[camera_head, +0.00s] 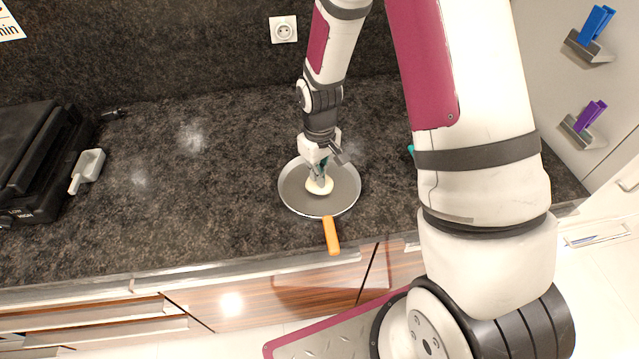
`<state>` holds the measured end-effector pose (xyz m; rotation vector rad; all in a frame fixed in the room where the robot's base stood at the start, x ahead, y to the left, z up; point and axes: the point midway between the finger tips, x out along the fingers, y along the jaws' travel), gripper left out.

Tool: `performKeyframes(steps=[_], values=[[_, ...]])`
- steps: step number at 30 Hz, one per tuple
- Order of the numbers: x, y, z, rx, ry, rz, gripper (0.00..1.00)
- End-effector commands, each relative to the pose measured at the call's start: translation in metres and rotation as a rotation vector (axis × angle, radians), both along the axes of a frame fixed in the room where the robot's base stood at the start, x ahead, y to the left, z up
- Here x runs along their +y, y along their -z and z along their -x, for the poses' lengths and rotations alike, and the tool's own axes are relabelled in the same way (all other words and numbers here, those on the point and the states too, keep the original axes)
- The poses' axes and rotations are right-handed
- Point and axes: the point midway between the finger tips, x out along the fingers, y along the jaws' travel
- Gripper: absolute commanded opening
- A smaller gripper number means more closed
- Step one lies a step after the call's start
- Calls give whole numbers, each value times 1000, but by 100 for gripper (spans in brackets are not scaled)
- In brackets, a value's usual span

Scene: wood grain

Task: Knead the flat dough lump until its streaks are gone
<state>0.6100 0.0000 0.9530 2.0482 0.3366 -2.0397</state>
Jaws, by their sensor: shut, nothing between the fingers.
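A pale, cream-coloured dough lump (313,187) lies in a grey pan (345,190) with an orange handle (331,236). The pan sits on the dark stone counter near its front edge, with the handle pointing forward over the edge. My gripper (320,179) is shut and points down over the dough, its fingertips at or very near the dough's top. I cannot tell whether they touch it. My fingers hide part of the dough, and it is too small in the picture to tell whether streaks show.
A black appliance (40,150) stands at the far left, with a small white scoop-like dish (88,171) beside it. A wall socket (283,29) is behind. Blue (596,24) and purple (591,115) clips hang at right.

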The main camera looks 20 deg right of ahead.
Motion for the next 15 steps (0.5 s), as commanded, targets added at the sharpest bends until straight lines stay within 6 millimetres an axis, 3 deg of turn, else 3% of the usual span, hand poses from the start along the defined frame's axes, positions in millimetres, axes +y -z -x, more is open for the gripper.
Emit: performKeyframes(steps=[8,15], values=[[0,4,2,8,0,-1,0],[0,-5,2,7,0,0,0]])
